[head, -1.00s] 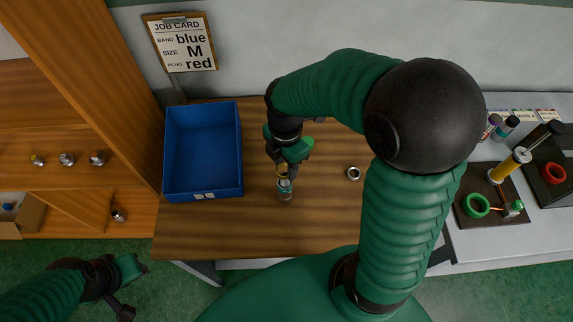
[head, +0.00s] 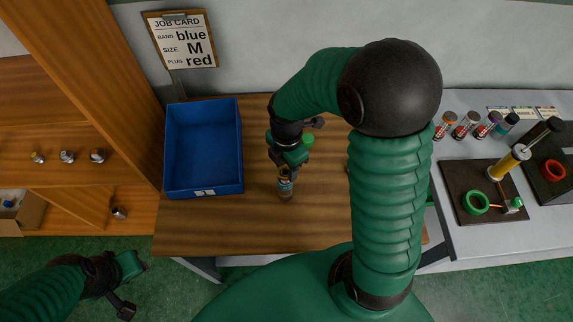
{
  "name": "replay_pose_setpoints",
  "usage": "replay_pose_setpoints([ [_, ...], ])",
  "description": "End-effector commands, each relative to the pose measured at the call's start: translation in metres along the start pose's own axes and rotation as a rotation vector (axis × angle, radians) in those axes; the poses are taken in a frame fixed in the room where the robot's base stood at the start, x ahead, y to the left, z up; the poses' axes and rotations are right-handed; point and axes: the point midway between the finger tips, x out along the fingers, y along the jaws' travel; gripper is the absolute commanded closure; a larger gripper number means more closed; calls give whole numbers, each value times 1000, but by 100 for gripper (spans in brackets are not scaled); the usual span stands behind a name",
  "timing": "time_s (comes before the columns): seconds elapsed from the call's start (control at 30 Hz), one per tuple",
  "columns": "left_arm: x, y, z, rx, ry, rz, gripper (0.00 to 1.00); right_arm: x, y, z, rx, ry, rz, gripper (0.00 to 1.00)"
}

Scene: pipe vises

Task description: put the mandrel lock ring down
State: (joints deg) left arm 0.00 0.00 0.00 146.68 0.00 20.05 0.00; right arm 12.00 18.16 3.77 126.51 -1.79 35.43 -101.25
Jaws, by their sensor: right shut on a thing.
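My right gripper (head: 285,171) reaches down over the middle of the wooden table, right of the blue bin.
The blue bin (head: 240,188) stands on the table's left side. On the grey bench at right are a black plate (head: 463,213) with a green ring (head: 476,202), a tilted yellow cylinder (head: 507,163), a red ring (head: 553,171) and several jars. Shelves stand at left. The table's front is clear.

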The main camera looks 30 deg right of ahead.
Motion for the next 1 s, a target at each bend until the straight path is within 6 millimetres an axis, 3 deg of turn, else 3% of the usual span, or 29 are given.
replay_pose_setpoints([
  [0.03, 0, 0, 0, 0, 0, 0, 64, 0, 0, 0, 0, 0, 0, 100],
  [0.07, 0, 0, 0, 0, 0, 0, 64, 0, 0, 0, 0, 0, 0, 58],
  [0.2, 0, 0, 0, 0, 0, 0, 64, -1, 0, 0, 0, 0, 0, 40],
  [0.57, -4, 0, -1, 0, 0, 0, 64, -8, 0, 0, 0, 0, 2, 40],
  [0.67, -6, 0, -2, 0, 0, 0, 64, -23, 2, 0, 1, -1, 6, 40],
  [1.0, -6, 0, -2, 0, 0, 0, 64, -110, 1, 0, 1, -2, 6, 40],
])
